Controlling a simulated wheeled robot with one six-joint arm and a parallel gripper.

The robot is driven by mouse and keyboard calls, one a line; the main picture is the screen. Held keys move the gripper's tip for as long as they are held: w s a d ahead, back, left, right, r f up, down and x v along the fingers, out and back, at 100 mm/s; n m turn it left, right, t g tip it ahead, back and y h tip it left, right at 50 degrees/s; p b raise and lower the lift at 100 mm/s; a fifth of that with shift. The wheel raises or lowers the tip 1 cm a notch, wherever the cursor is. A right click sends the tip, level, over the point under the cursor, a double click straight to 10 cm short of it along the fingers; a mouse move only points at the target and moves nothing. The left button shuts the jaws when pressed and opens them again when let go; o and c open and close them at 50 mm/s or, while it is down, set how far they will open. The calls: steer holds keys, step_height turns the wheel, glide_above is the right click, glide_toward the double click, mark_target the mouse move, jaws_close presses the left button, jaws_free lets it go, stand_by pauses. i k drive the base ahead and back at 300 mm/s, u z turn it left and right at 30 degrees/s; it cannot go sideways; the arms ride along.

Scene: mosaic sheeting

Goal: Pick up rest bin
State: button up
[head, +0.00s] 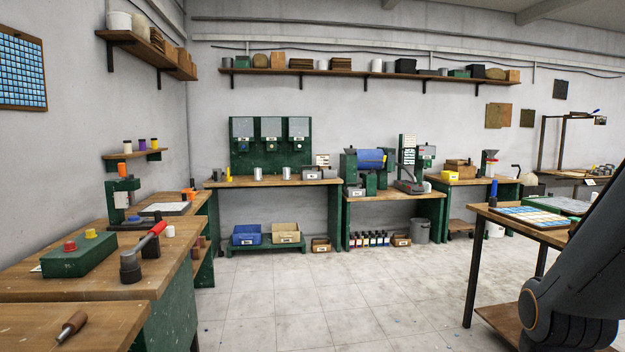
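Several bins are in the head view, and I cannot tell which one is the rest bin because the labels are too small to read. A blue bin (247,235) and a beige bin (285,233) stand side by side on a low green rack under the back bench. A small brown box (320,245) with a white label is on the floor to their right. Another small brown box (401,240) is under the adjoining bench. A yellow bin (449,176) is on the bench at the back right. My arm shows at the right edge, but my gripper is out of view.
The tiled floor (300,300) is open in the middle. A wooden bench (85,282) with tools runs along the left. A table (518,226) with tile sheets stands at the right near my arm. A grey bucket (419,232) and several bottles stand under the back bench.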

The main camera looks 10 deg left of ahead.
mark_target(358, 191)
steer(key=z, duration=0.1)
steer(key=i, duration=3.7)
steer(key=u, duration=0.25)
steer(key=i, duration=1.85)
steer(key=u, duration=0.4)
steer(key=i, duration=2.45)
steer(key=u, duration=0.2)
